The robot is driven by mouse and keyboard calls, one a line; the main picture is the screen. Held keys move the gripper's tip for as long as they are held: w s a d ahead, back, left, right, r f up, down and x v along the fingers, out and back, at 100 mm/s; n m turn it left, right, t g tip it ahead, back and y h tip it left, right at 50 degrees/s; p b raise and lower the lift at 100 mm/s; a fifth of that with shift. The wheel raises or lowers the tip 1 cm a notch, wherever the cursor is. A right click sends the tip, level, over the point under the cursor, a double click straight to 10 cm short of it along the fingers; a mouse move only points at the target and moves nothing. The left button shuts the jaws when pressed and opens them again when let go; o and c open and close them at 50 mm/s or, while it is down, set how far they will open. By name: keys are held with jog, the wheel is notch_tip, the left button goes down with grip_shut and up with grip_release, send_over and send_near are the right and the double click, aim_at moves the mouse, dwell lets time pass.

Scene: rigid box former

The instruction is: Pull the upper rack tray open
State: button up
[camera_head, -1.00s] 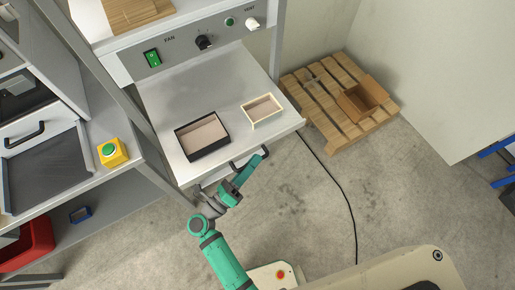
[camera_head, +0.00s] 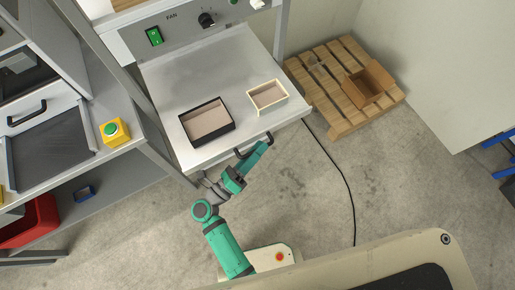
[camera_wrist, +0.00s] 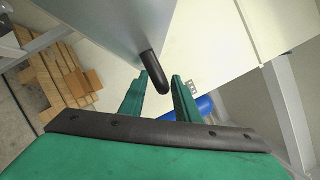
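The grey metal tray (camera_head: 178,88) sits below the FAN panel in the head view. A black handle (camera_head: 247,151) is on its front edge. My gripper (camera_head: 262,148) is at this front edge, beside the handle. In the wrist view, the handle (camera_wrist: 155,72) appears as a rounded black bar between the tips of my two green fingers (camera_wrist: 160,82). The fingers are apart, with a gap around the bar. I cannot tell whether either finger touches it.
A black-rimmed box (camera_head: 207,121) and a smaller cream box (camera_head: 267,96) stand on the tray. A yellow button box (camera_head: 115,131) is on the left bench. A wooden pallet (camera_head: 335,115) with an open carton (camera_head: 368,84) lies right. A black cable (camera_head: 343,180) crosses the floor.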

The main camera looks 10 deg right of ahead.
jog(key=v, duration=1)
jog(key=shift+a, duration=0.35)
jog(key=shift+s, duration=0.3)
jog(key=s+r+n+t+y, duration=0.5)
jog(key=r+n+t+y, duration=0.45)
jog(key=n, duration=0.95)
jog(key=s+d+f+n+g+y, duration=0.1)
jog(key=s+f+n+g+y, duration=0.2)
jog(key=n, duration=1.3)
jog(key=s+g+y, duration=0.3)
jog(key=s+y, duration=0.1)
jog(key=s, duration=0.1)
jog(key=shift+s+f, duration=0.15)
jog(key=shift+s, duration=0.05)
